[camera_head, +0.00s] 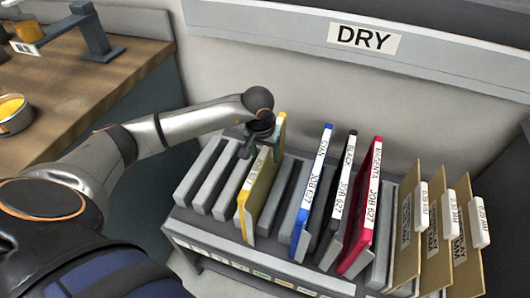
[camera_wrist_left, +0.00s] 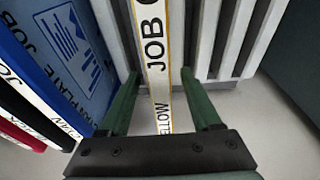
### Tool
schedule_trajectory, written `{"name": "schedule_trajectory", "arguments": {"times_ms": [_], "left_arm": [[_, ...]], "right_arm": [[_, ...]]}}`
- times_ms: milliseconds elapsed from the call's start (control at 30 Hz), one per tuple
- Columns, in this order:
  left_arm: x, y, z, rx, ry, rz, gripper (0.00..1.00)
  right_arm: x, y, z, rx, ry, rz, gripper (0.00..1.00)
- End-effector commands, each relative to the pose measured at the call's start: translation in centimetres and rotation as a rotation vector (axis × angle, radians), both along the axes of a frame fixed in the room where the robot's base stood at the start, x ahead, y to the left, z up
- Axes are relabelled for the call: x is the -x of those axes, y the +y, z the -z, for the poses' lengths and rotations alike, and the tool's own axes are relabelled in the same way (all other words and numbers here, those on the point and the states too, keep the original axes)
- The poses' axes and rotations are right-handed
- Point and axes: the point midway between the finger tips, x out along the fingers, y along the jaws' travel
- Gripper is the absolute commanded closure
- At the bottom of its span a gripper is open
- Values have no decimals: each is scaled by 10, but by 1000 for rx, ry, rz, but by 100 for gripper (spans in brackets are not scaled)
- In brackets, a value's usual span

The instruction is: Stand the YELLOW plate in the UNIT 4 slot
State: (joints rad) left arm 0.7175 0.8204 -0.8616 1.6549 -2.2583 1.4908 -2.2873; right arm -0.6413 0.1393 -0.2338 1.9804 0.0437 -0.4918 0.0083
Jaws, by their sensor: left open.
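The yellow plate (camera_head: 257,195) stands upright in the grey slotted rack (camera_head: 190,232), left of the blue plate. Its white edge label, with JOB readable, also shows in the left wrist view (camera_wrist_left: 158,75). My left gripper (camera_head: 262,143) is over the plate's top edge toward the back. In the left wrist view its green fingers (camera_wrist_left: 160,88) are open on both sides of the plate, with visible gaps. The front rack labels are too small to read, so I cannot tell which slot is UNIT 4. My right gripper is out of view.
A blue plate (camera_head: 311,195), a black plate (camera_head: 339,203) and a magenta plate (camera_head: 362,215) stand to the right. Several tan folders (camera_head: 440,235) stand at the rack's right end. Empty slots are left of the yellow plate. A DRY sign (camera_head: 364,39) is behind.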

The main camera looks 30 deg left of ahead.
Motion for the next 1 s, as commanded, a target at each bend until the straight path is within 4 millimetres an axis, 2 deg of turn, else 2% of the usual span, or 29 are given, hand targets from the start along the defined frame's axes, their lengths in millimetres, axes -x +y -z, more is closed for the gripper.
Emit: {"name": "schedule_trajectory", "arguments": {"times_ms": [233, 700, 833, 1000], "left_arm": [[0, 0, -1, 0, 1, 0, 35], [18, -4, -97, 0, -5, 1, 35], [22, -5, -114, 0, -2, 1, 35], [24, -5, -122, 0, -1, -1, 35]], "right_arm": [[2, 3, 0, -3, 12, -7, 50], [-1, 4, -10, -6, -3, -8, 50], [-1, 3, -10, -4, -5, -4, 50], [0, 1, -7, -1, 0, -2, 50]]}}
